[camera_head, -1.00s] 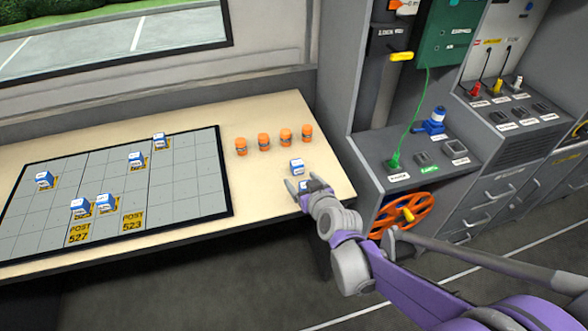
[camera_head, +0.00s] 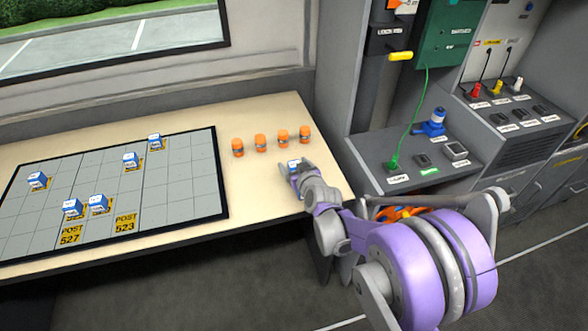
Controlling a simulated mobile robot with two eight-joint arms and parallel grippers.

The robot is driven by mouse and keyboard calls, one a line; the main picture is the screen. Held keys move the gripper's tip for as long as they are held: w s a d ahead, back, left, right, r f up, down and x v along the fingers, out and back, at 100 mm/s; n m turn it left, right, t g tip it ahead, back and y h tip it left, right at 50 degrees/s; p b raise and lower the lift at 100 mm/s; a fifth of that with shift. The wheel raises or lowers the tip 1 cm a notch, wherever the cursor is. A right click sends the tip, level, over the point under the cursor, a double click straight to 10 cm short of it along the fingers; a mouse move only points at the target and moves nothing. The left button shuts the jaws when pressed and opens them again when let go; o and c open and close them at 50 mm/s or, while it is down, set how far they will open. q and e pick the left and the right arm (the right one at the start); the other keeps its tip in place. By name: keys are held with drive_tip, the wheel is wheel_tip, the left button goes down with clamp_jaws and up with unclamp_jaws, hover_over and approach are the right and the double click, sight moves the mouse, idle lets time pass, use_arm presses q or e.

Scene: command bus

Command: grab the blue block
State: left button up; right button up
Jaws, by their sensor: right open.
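A blue block with a white top (camera_head: 293,164) sits on the table near its right end, partly hidden by my gripper. My right gripper (camera_head: 295,166) is open, with its fingers around this block, one on each side. Whether the fingers touch it cannot be told. My left gripper is not in view.
The gridded board (camera_head: 185,203) covers the table's left and middle. Several orange cylinders, one at the left of their row (camera_head: 238,147), stand behind the block. A grey console (camera_head: 395,187) with a green cable (camera_head: 418,110) rises right of the table (camera_head: 255,195).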

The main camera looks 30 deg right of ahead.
clamp_jaws()
idle(0.4)
